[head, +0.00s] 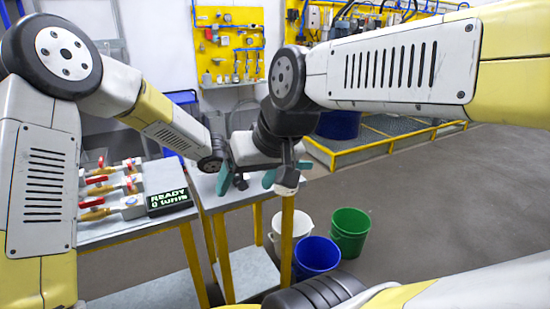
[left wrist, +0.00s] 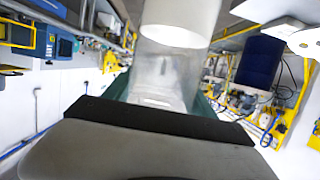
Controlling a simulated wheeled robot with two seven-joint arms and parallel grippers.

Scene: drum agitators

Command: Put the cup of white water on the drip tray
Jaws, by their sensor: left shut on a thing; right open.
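In the head view the cup is hidden or too small to make out. I cannot make out the drip tray.
A bench at left holds red-handled valves (head: 110,188) and a READY display (head: 169,201). A white bucket (head: 292,226), blue bucket (head: 316,256) and green bucket (head: 349,232) stand on the floor. A yellow-railed platform (head: 385,140) is behind. Floor at right is clear.

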